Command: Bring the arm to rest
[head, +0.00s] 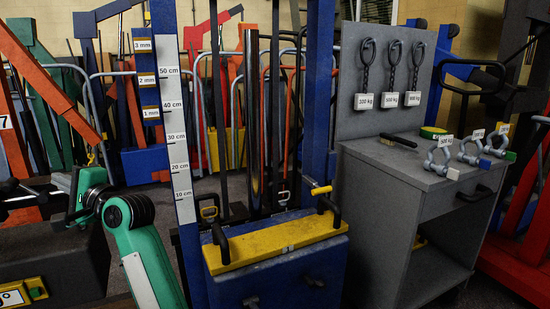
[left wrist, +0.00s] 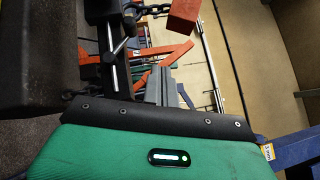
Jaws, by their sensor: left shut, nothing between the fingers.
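My left arm, with green covers and a black ribbed joint, rises from the bottom in the head view and bends left at the wrist. In the left wrist view my green wrist cover fills the bottom. My right gripper shows in neither view.
A blue jack frame with a yellow bar (head: 275,246) and a centimetre scale (head: 176,120) stands right of my arm. A grey cabinet (head: 380,225) with shackles (head: 437,160) is at the right. A dark block (head: 60,265) is below my wrist. Coloured equipment crowds the back.

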